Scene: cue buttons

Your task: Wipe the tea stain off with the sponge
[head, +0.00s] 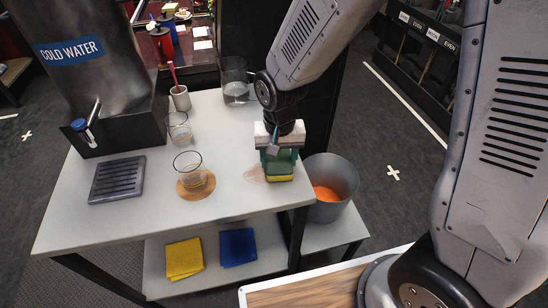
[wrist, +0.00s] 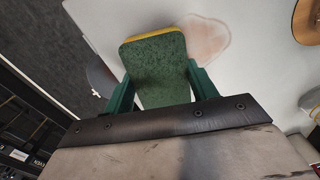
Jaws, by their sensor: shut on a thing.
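The sponge (head: 279,168) is green on top with a yellow underside. My gripper (head: 278,160) is shut on it, over the right end of the white table. In the wrist view the sponge (wrist: 157,68) sits between the two green fingers of my gripper (wrist: 160,88). The tea stain (wrist: 203,38) is a pale pinkish-brown patch on the table, beside the sponge. In the head view the stain (head: 254,176) shows just left of the sponge, and part of it may be hidden. I cannot tell if the sponge touches the table.
A glass (head: 188,166) stands on a round wooden coaster (head: 206,190) left of the stain. Another glass (head: 179,130), a cup with a brush (head: 181,98) and a pitcher (head: 235,84) stand behind. A grey bin (head: 345,180) is right of the white table (head: 130,215).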

